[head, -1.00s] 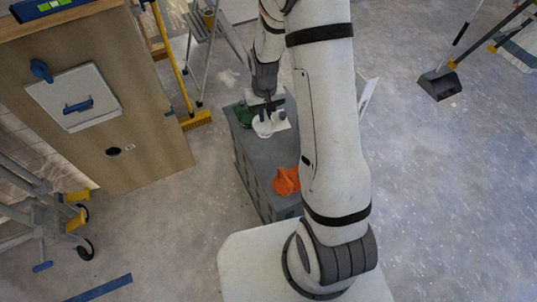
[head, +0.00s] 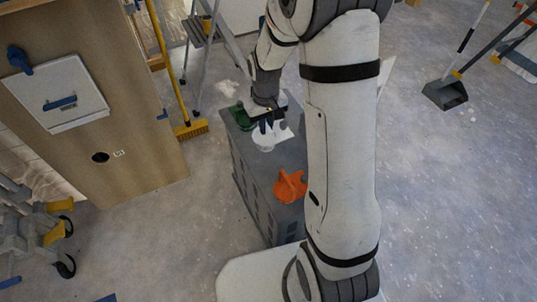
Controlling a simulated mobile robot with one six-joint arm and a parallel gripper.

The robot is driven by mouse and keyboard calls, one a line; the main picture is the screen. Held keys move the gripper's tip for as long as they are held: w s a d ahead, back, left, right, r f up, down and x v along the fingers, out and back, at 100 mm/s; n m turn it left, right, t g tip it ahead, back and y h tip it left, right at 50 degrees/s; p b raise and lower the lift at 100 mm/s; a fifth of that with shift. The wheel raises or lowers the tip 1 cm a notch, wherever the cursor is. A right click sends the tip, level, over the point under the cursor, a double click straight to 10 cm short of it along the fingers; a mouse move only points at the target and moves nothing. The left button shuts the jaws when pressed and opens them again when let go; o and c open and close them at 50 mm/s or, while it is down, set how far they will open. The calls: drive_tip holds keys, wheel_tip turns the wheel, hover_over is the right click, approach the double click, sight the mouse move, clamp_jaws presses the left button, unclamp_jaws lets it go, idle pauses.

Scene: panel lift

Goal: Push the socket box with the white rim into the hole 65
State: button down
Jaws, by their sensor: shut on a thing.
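The socket box with the white rim (head: 264,141) shows as a white round shape on top of the grey crate stack (head: 246,160). My gripper (head: 268,125) points down at it with its dark blue fingers and is shut on it; the fingers and arm hide part of the box. I cannot tell whether the box is clear of the stack top. The dark round hole (head: 100,157) is low in the upright wooden panel (head: 140,150) at the left. A small white label (head: 119,153) sits right of the hole; its number is too small to read surely.
An orange box (head: 290,187) and a green box (head: 240,116) also stand on the stack. A white hatch with blue handle (head: 61,103) is above the hole. A yellow broom (head: 190,130), stepladder (head: 205,35) and trolley (head: 35,220) stand near the panel. Floor before the panel is clear.

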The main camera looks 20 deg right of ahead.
sight(266, 147)
wheel_tip(266, 147, down, 10)
drive_tip(key=shift+r+b, duration=0.25)
drive_tip(key=shift+b, duration=0.65)
drive_tip(key=shift+f, duration=0.1)
drive_tip(key=shift+f, duration=0.15)
drive_tip(key=c, duration=1.5)
unclamp_jaws()
